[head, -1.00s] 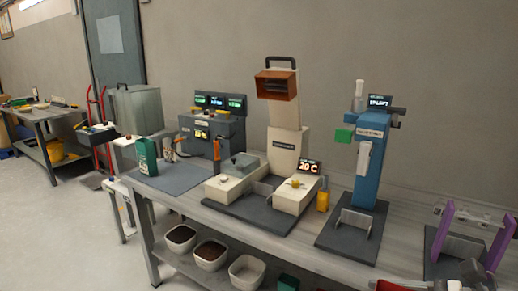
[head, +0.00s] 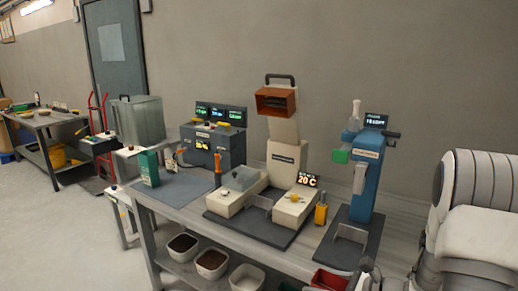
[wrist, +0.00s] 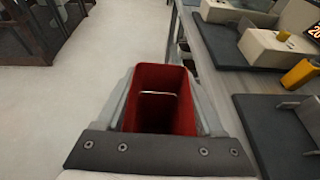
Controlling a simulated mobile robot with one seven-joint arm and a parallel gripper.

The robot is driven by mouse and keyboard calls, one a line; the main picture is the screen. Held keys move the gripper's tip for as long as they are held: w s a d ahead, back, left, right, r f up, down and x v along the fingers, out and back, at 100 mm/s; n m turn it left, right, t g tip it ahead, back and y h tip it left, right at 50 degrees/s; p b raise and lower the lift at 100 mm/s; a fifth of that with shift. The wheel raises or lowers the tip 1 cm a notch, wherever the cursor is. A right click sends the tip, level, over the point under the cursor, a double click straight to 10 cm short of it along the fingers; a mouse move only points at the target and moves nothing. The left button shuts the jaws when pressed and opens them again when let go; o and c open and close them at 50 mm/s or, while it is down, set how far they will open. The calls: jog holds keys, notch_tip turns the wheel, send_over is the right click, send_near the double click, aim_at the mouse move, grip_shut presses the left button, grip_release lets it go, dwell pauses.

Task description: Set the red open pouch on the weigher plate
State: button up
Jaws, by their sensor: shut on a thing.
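The red open pouch (wrist: 180,88) is between the fingers of my gripper (wrist: 160,98) in the wrist view. It is upright with its mouth facing the camera, and a thin pale bar crosses its inside. My gripper is shut on it, in front of the bench edge, over the floor side. In the head view the red pouch (head: 329,280) shows at the bottom edge, partly cut off, beside my gripper (head: 352,283). I cannot tell for certain which surface is the weigher plate. A cream machine with a "20 C" display (head: 308,180) stands mid-bench.
A blue press (head: 368,175) on a dark base stands right of a yellow bottle (head: 321,214). A green carton (head: 149,168) stands on a grey mat (head: 186,189) at left. Several tubs, including a white one (head: 247,279), line the lower shelf. Open floor lies left of the bench.

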jog(key=shift+w+a+f+m+t+h, duration=0.25)
jog(key=shift+w+a+m+t+h, duration=0.15)
jog(key=shift+a+m+t, duration=0.15)
jog(key=shift+w+a+f+m+t+h, duration=0.3)
jog(key=shift+w+a+m+t, duration=0.15)
jog(key=shift+m+t, duration=0.15)
jog(key=shift+s+d+m+t+h, duration=0.15)
jog(key=shift+m+t+h, duration=0.6)
jog(key=shift+m+h, duration=0.3)
jog(key=shift+s+d+f+m+t+h, duration=0.2)
jog(key=shift+d+m+t+h, duration=0.1)
jog(key=shift+m+h, duration=0.3)
